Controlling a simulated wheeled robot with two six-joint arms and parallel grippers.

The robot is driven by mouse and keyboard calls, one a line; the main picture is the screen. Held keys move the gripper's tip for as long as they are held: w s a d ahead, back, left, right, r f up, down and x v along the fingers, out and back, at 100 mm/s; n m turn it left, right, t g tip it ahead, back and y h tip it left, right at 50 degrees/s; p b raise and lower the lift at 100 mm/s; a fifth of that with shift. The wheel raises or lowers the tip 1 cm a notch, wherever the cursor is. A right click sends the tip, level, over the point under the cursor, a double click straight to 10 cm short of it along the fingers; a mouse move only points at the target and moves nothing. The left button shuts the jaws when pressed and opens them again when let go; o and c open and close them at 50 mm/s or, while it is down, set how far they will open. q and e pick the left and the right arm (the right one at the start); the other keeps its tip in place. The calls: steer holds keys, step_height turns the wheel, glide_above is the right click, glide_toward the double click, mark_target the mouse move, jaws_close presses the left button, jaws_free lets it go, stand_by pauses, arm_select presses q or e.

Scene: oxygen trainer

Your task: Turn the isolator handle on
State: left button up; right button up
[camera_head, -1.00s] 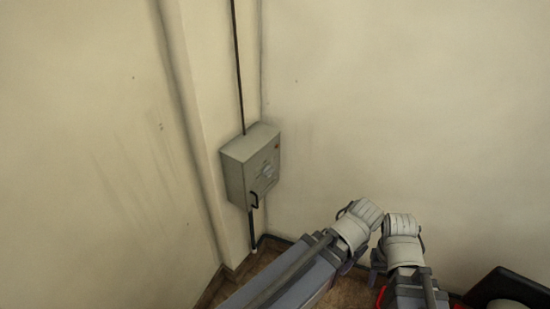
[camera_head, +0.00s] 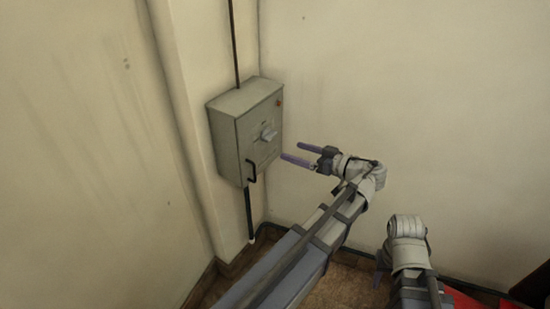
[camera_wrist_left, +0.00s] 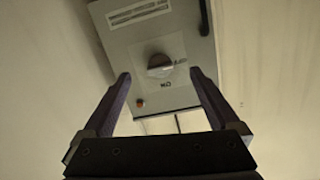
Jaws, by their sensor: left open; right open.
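The grey isolator box (camera_head: 240,130) is mounted on the wall in the corner. A grey rotary knob (camera_head: 268,132) is on its front face. A black bar handle (camera_head: 252,171) is at the front's lower left edge. In the left wrist view the knob (camera_wrist_left: 158,66) appears between the fingertips and the black handle (camera_wrist_left: 204,17) is at the upper right. My left gripper (camera_head: 291,151) is open and empty, to the right of the box, its fingers pointing toward it, apart from the knob. My right gripper (camera_head: 382,266) is open, mostly hidden by its wrist, low at the right.
A dark conduit (camera_head: 236,45) runs down to the box top, and another pipe (camera_head: 249,215) leaves its underside. A red indicator (camera_head: 279,103) is at the front's upper right. Bare walls enclose the corner. A red thing (camera_head: 470,300) is at the lower right.

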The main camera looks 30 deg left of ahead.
mark_target(273, 137)
arm_select(q)
steer(key=shift+w+a+r+n+g+y+b, duration=0.15)
steer(key=shift+w+a+n+y+b, duration=0.15)
steer(key=shift+a, duration=1.15)
steer(key=shift+w+a+r+n+g+y+b, duration=0.2)
steer(key=shift+a+n, duration=0.25)
steer(key=shift+a, duration=0.95)
steer(key=shift+w+a+r+n+t+y+b, duration=0.1)
steer(key=shift+w+a+n+y, duration=0.2)
steer(key=shift+a, duration=1.15)
arm_select(e)
steer(key=shift+f, duration=1.1)
arm_select(q)
steer(key=c, duration=1.4)
